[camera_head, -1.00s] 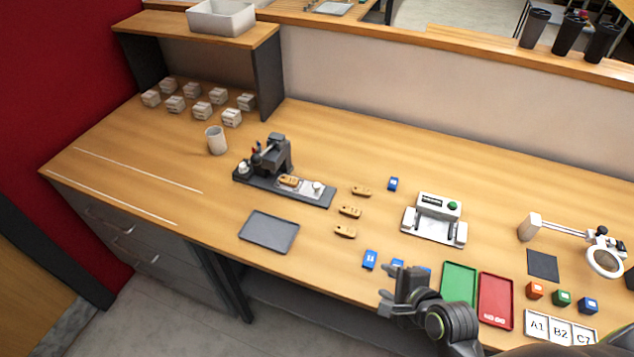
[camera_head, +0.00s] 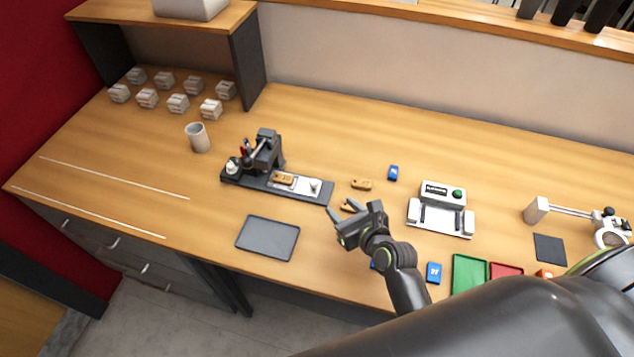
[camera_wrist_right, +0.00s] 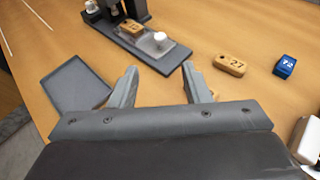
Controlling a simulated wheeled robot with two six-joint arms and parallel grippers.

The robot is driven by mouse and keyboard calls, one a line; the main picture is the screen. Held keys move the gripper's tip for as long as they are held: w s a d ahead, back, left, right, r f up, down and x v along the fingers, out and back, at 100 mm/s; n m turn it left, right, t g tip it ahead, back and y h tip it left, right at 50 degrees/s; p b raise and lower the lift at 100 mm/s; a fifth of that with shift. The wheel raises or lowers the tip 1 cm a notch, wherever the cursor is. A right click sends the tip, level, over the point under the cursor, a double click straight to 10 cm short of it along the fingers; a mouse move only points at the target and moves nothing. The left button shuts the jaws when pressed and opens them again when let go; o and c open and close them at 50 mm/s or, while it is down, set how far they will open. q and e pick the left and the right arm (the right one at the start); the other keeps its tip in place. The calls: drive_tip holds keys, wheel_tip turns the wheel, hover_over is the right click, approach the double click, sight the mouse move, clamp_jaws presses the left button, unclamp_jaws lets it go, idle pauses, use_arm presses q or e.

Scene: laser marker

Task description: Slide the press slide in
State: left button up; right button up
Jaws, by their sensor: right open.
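The press (camera_head: 268,148) is a dark stand on a long dark base (camera_head: 250,183). Its press slide (camera_head: 303,187) is a pale plate on the base's right part, out to the right of the press head. A wooden tag (camera_head: 284,178) lies on the slide's left part, and a light round knob (camera_head: 315,184) stands near its right end. In the right wrist view the knob (camera_wrist_right: 160,38) shows at the top middle, beyond the fingers. My right gripper (camera_head: 354,214) is open and empty, right of and nearer than the slide, apart from it. My left gripper is not in view.
A grey tray (camera_head: 268,238) lies in front of the press. A wooden tag (camera_wrist_right: 229,65) and a blue block (camera_wrist_right: 285,66) lie to the right; another tag is partly hidden by my gripper. A cup (camera_head: 198,138) stands left of the press. A white fixture (camera_head: 441,210) stands further right.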

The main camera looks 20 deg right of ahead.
sight(315, 183)
drive_tip(key=x, duration=0.3)
drive_tip(key=shift+w+a+f, duration=0.1)
drive_tip(key=shift+w, duration=0.25)
drive_tip(key=x, duration=0.8)
drive_tip(key=shift+w+f, duration=0.25)
drive_tip(key=shift+w, duration=0.05)
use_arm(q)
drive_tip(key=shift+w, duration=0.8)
use_arm(e)
drive_tip(key=shift+x, duration=0.8)
clamp_jaws()
